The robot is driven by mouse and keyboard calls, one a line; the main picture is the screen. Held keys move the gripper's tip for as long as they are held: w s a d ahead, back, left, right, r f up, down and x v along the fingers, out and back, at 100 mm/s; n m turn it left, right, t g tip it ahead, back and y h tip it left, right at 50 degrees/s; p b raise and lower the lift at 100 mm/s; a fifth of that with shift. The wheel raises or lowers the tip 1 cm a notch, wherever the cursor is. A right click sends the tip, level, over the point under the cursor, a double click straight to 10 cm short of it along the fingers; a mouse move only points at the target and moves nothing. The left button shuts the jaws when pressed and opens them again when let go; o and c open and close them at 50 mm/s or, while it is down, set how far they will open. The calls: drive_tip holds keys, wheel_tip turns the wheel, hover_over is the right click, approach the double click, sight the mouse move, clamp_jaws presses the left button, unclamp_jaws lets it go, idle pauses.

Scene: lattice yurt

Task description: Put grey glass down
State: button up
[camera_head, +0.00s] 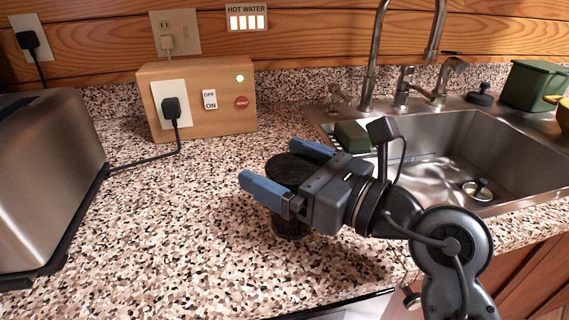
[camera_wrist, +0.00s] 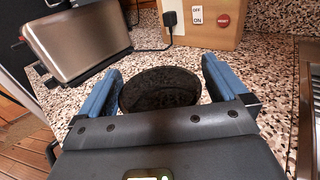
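The grey glass (camera_head: 288,172) is dark and speckled, and stands upright on the counter as far as I can see. My gripper (camera_head: 289,169) reaches over it from the right, with one blue finger on each side. The near finger and the gripper body hide part of the glass's side. In the wrist view I look down into the round mouth of the glass (camera_wrist: 160,90), between the two fingers of my gripper (camera_wrist: 161,72). The fingers are wide apart, with what look like narrow gaps beside the rim.
A metal toaster (camera_head: 48,180) stands at the left. A wooden box (camera_head: 205,125) with switches and a plug is at the back. A sink (camera_head: 500,150) with a green sponge (camera_head: 352,136) at its corner is at the right. The speckled counter (camera_head: 190,225) left of the glass is clear.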

drive_tip(key=shift+r, duration=0.15)
drive_tip(key=shift+s+d, duration=0.15)
drive_tip(key=shift+d, duration=0.05)
drive_tip(key=v, duration=1.1)
drive_tip(key=shift+d, duration=0.2)
drive_tip(key=shift+s, duration=0.15)
drive_tip(key=s+d+f+m+t, duration=0.15)
drive_tip(key=s+m+t, duration=0.25)
drive_tip(key=s+m, duration=0.45)
drive_tip(key=s+d+f+m+t, duration=0.15)
drive_tip(key=s+m+t, duration=0.35)
drive_tip(key=m, duration=0.7)
drive_tip(key=s+d+f+m+g+h, duration=0.2)
drive_tip(key=s+d+f+m+h, duration=0.3)
drive_tip(key=m, duration=0.8)
drive_tip(key=s+d+f+m+g+h, duration=0.2)
drive_tip(key=s+d+f+m+h, duration=0.3)
drive_tip(key=s+f+m+h, duration=0.3)
drive_tip(key=s+m+h, duration=0.1)
drive_tip(key=s+m, duration=0.3)
drive_tip(key=m, duration=0.1)
drive_tip(key=shift+d+f+g+h, duration=0.3)
drive_tip(key=shift+d+f+h, duration=0.05)
drive_tip(key=shift+h, duration=0.05)
